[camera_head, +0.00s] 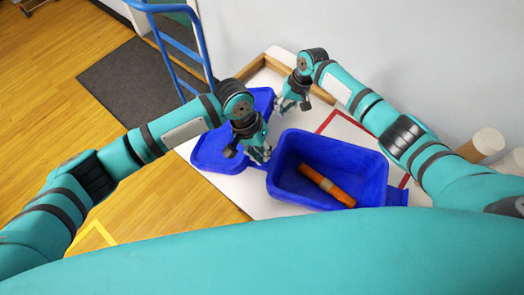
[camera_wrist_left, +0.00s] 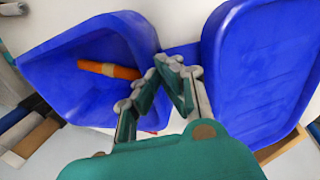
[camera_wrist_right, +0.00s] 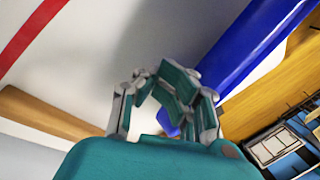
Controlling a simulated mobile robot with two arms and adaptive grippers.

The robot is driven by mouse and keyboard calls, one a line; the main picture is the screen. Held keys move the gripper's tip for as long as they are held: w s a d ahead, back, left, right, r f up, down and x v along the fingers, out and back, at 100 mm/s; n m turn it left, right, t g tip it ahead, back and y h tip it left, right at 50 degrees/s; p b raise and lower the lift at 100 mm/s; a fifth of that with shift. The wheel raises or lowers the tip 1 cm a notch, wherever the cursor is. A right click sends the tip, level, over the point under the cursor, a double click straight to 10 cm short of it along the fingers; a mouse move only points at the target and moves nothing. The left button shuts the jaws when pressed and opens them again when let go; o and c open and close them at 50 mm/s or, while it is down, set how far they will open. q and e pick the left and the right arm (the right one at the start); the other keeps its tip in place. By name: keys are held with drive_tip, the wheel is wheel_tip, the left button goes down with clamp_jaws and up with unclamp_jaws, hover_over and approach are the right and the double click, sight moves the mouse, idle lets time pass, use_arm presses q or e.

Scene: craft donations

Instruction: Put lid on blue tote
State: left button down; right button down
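The blue tote (camera_head: 372,165) stands open on a white tabletop, with an orange roll (camera_head: 326,186) lying inside. Its blue lid (camera_head: 212,151) lies left of the tote, apart from it. My left gripper (camera_head: 258,155) is above the lid's edge on the tote side. In the left wrist view its fingertips (camera_wrist_left: 172,66) are close together, in front of the gap between tote (camera_wrist_left: 50,85) and lid (camera_wrist_left: 262,60); whether they hold the lid is unclear.
A wooden rail (camera_head: 262,64) runs along the table's back edge by the wall. A red line (camera_head: 328,123) marks the surface behind the tote. A blue hand cart (camera_head: 178,50) stands beyond the lid. Rolls (camera_head: 485,143) stand at the right.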

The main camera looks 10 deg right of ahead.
use_arm(q)
drive_tip(key=c, duration=1.6)
unclamp_jaws()
drive_tip(key=shift+o, duration=0.2)
